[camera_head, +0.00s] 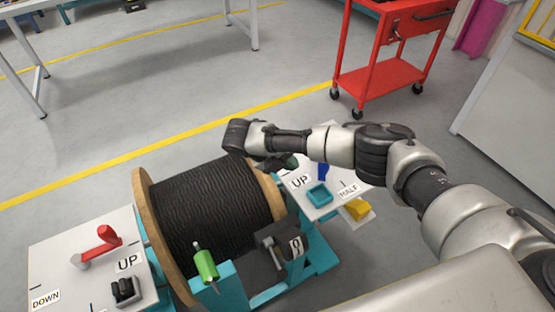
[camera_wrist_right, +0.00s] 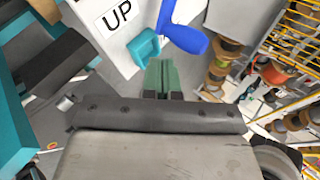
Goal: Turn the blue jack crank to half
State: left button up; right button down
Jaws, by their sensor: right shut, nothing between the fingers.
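The blue jack crank (camera_wrist_right: 186,38) shows in the wrist view, its rounded handle end just beyond and to the right of my fingertips. In the head view only a small part of the blue crank (camera_head: 322,171) shows on the right white panel (camera_head: 311,207), under my right arm. The panel carries an "UP" label (camera_head: 300,181) and a "HALF" label (camera_head: 348,191). My right gripper (camera_head: 290,161) is near the reel's right end, its green fingers (camera_wrist_right: 161,75) shut and empty. They look apart from the crank. My left gripper is out of view.
A reel of black cable (camera_head: 215,215) stands left of the right panel. The left panel (camera_head: 60,250) carries a red crank (camera_head: 98,246). A teal square piece (camera_head: 319,195) and a yellow block (camera_head: 357,209) sit by the right panel. A red cart (camera_head: 380,80) stands behind.

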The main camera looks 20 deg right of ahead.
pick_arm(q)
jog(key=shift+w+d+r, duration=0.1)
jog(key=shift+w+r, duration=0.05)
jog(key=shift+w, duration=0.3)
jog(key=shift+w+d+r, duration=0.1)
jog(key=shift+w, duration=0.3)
pick_arm(e)
jog(key=shift+s+d+f, duration=0.15)
jog(key=shift+d+f, duration=0.05)
jog(key=shift+d, duration=0.7)
jog(key=shift+s+d+f, duration=0.1)
jog(key=shift+d+f, duration=0.1)
jog(key=shift+d, duration=0.65)
jog(key=shift+s+d+f, duration=0.15)
jog(key=shift+d+f, duration=0.05)
jog(key=shift+d, duration=0.7)
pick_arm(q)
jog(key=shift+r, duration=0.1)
